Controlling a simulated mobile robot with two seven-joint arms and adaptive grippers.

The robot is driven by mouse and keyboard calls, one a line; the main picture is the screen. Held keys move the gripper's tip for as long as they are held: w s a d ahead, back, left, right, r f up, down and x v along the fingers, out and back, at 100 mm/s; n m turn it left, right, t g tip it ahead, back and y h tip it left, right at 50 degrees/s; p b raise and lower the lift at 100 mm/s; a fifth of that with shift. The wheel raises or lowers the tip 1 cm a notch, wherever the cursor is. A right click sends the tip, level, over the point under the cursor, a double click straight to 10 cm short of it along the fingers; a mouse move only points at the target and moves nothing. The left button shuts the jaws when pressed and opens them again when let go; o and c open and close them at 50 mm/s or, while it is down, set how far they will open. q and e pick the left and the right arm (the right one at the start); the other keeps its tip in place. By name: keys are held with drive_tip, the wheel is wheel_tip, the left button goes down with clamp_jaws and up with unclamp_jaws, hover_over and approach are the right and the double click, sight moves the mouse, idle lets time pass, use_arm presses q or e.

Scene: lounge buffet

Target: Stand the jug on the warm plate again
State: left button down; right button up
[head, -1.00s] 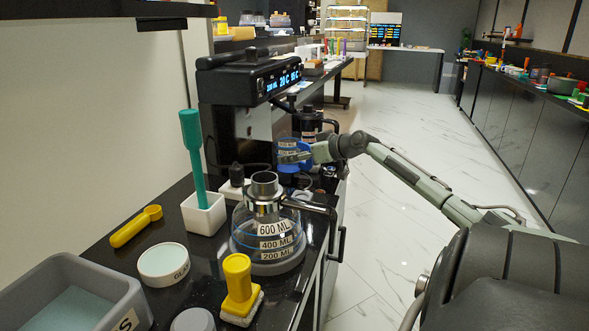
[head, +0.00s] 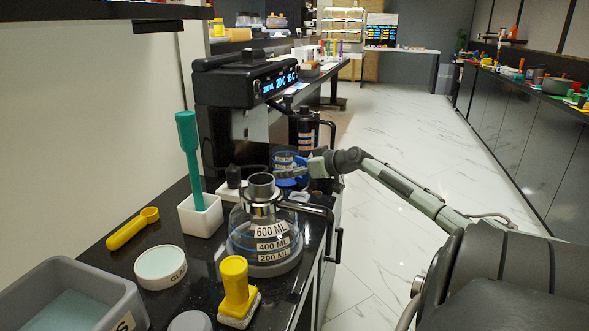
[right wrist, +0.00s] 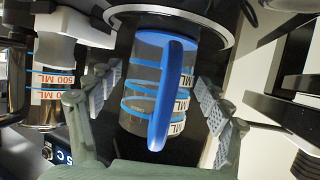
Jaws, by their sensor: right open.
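The jug (right wrist: 147,78) is clear, with blue bands, ML labels and a blue handle. In the head view the jug (head: 284,160) is small, below the black machine's display and partly hidden. My right gripper (head: 310,168) is beside it. In the right wrist view my right gripper (right wrist: 165,115) is open, with its fingers apart on either side of the jug and its handle. A round dark plate with a silver rim (right wrist: 202,38) lies at the jug's far end. They look close together, but I cannot tell whether they fully touch. My left gripper is out of view.
A glass carafe (head: 265,235) stands on the near counter, close to my right gripper. A dark canister (head: 303,130) stands behind the jug. A white pot (head: 201,220), a yellow scoop (head: 132,228) and a grey bin (head: 62,275) fill the left. The floor at right is clear.

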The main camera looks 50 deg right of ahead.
drive_tip(key=shift+s+a+r, duration=0.1)
drive_tip(key=shift+s+r, duration=0.05)
drive_tip(key=shift+s, duration=0.45)
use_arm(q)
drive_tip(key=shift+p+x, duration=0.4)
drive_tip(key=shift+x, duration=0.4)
use_arm(e)
drive_tip(key=v, duration=1)
drive_tip(key=shift+s+r, duration=0.25)
drive_tip(key=shift+s, duration=0.1)
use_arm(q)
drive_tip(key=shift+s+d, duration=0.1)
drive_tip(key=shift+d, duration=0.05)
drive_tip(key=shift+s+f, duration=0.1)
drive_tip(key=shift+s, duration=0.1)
